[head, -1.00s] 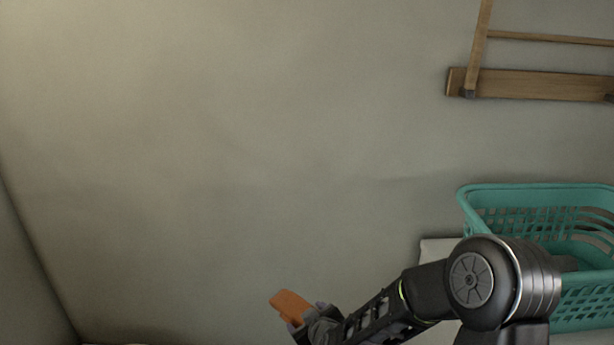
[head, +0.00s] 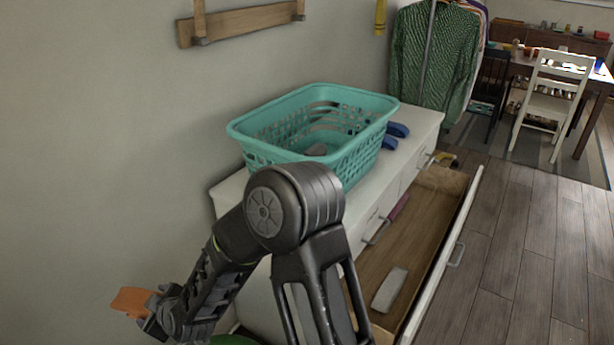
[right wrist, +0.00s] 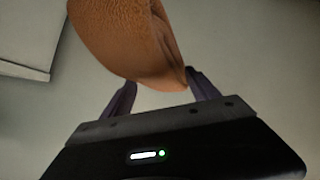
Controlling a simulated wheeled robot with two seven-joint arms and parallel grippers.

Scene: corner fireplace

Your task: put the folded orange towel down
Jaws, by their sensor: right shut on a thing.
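The folded orange towel (head: 132,301) is in my right gripper (head: 152,312), at the lower left of the head view, in front of the bare wall and left of the white dresser. In the right wrist view the towel (right wrist: 128,38) fills the top middle, between the two dark fingers of the gripper (right wrist: 158,92). The fingers are shut on it, and its far end runs out of the picture. My left gripper shows in neither view.
A teal laundry basket (head: 255,140) stands on the white dresser (head: 418,122). Blue objects (head: 394,134) lie beside it. A dresser drawer (head: 425,215) is pulled open, with a pale block (head: 390,290) inside. A wooden rack (head: 240,22) hangs on the wall. Wooden floor (head: 510,250) is clear at right.

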